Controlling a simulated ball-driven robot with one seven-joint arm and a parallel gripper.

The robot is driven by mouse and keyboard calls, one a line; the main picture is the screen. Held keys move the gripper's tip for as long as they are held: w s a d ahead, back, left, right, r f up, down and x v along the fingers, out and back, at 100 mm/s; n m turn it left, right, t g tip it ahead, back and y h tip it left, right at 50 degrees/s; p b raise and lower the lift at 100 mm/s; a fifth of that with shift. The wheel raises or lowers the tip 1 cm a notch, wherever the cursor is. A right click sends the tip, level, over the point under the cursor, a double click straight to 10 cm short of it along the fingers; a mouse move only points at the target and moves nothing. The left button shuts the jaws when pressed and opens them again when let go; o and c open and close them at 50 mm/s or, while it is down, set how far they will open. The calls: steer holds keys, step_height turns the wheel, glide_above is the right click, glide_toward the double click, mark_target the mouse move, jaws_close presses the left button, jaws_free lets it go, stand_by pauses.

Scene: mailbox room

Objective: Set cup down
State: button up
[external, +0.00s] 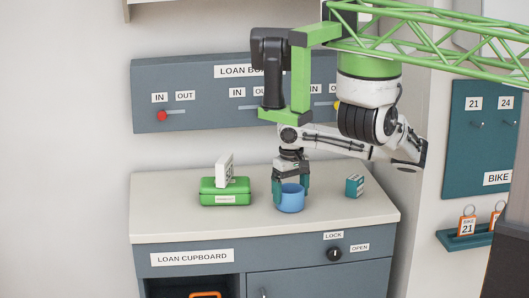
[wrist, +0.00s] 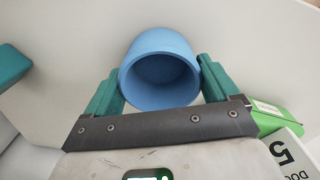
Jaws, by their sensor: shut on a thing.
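A blue cup (external: 291,199) is at the cupboard top near its middle, upright, in the external view. It also shows in the wrist view (wrist: 160,62), with its open mouth facing the camera. My gripper (external: 291,186) points down from above and is shut on the cup, with one teal finger on each side of it. The cup's base appears to be on or just above the white top (external: 165,215); I cannot tell whether it touches. The cup's inside looks empty in the wrist view.
A green box (external: 225,192) with a white numbered block (external: 224,170) on it stands left of the cup. A small teal box (external: 354,186) stands to the right. The loan board (external: 190,115) is on the wall behind. The front left of the top is clear.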

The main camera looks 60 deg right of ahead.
steer(key=shift+f, duration=0.1)
steer(key=o, duration=0.8)
step_height(320, 180, up, 12)
steer(key=shift+r, duration=0.15)
stand_by(0.5)
